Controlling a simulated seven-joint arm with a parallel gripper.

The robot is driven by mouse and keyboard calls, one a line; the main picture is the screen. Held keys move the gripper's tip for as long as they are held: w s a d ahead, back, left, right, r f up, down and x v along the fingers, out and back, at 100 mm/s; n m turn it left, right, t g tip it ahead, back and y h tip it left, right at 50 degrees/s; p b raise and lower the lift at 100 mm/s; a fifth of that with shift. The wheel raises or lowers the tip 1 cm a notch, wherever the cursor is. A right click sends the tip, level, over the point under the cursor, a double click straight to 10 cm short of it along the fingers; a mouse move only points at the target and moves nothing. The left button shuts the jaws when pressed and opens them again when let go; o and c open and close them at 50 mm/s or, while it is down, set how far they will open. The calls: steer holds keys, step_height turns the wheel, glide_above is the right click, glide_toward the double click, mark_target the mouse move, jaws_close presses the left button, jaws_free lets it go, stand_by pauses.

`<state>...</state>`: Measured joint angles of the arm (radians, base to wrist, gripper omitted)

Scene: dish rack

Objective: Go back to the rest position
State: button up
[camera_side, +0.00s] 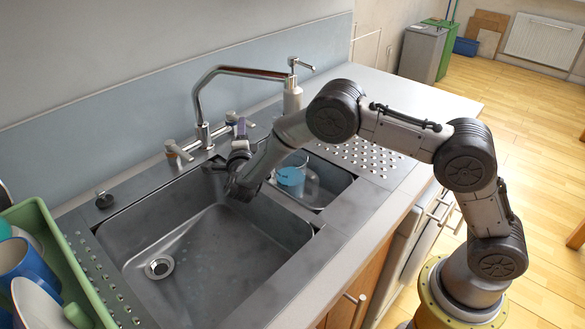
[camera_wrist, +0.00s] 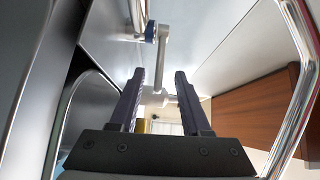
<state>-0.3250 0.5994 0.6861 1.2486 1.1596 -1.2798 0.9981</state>
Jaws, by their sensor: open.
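In the side view, my gripper (camera_side: 241,127) is over the back of the large sink basin (camera_side: 215,250), close to the taps. Its purple fingers point upward, with the dark wrist below them. In the wrist view, my gripper (camera_wrist: 159,74) has its two fingers apart and nothing is between them. Whether the fingers touch the tap fittings cannot be told.
The chrome faucet (camera_side: 205,80) arches behind my gripper; chrome pipe (camera_wrist: 298,100) shows close in the wrist view. A soap dispenser (camera_side: 293,98) stands behind. A clear vessel and blue item (camera_side: 290,177) are in the small basin. A green dish rack (camera_side: 60,255) is left.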

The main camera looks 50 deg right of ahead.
steer(key=a+r+n+t+y, duration=0.25)
steer(key=r+n+y, duration=0.45)
steer(key=r, duration=0.5)
steer(key=s+a+r+n+g+y, duration=0.3)
steer(key=s+r+n+y, duration=0.35)
steer(key=s+n, duration=0.4)
steer(key=s+d+f+n+g, duration=0.2)
steer(key=s+n, duration=0.1)
steer(key=s, duration=0.8)
steer(key=s+d+f+n+g+h, duration=0.1)
steer(key=s+d+f+n+g, duration=0.1)
steer(key=s, duration=1)
steer(key=s+d+f+n+g, duration=0.2)
steer(key=s+n+g, duration=0.1)
steer(key=s, duration=0.8)
steer(key=shift+s+f+n, duration=0.25)
steer(key=shift+s+n, duration=0.15)
steer(key=shift+n, duration=0.05)
